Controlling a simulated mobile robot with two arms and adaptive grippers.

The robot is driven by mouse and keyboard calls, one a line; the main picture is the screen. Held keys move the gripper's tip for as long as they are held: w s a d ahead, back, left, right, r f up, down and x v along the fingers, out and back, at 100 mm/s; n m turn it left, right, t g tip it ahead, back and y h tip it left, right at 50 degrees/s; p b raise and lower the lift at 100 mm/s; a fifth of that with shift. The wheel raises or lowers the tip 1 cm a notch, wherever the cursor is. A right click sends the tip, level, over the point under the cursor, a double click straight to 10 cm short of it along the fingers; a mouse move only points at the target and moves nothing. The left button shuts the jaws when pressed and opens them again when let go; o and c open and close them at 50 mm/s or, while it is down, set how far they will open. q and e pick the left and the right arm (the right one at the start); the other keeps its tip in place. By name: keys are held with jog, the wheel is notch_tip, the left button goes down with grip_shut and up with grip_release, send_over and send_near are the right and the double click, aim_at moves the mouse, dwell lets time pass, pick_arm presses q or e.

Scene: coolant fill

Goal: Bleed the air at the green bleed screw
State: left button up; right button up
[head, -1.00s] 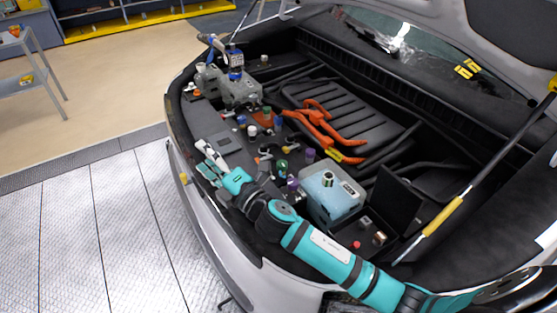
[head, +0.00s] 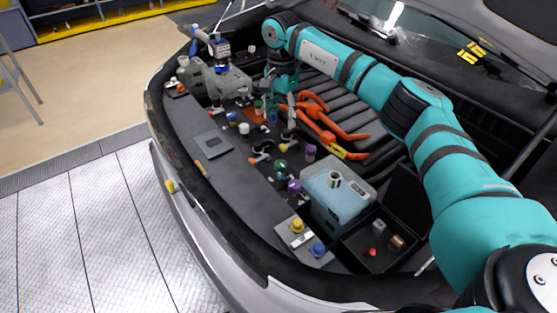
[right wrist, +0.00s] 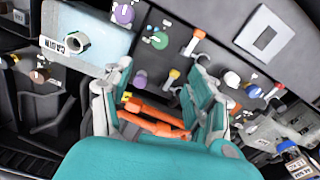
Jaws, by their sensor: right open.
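A green knob (head: 281,164) stands on the dark panel near the middle in the head view; the right wrist view shows it too (right wrist: 159,40). A smaller green cap (head: 258,103) stands farther back, close to my right gripper. I cannot tell from the labels which green piece is the bleed screw. My right gripper (head: 289,104) points down over the bay beside the orange cables, partly hidden by its own wrist. In the right wrist view its fingers (right wrist: 160,84) are apart with nothing held between them. My left gripper is not in view.
Orange cables (head: 325,131) lie close by. A pale blue tank (head: 340,202) stands nearer, beside an open black box (head: 358,247). A blue-topped bottle (head: 222,51) stands on a grey reservoir (head: 228,82) at the back left.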

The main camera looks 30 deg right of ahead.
aim_at(280, 164)
notch_tip(280, 164, down, 17)
jog(key=p, duration=0.3)
jog(key=shift+a+f+p, duration=0.1)
jog(key=shift+p, duration=0.25)
jog(key=c, duration=1.1)
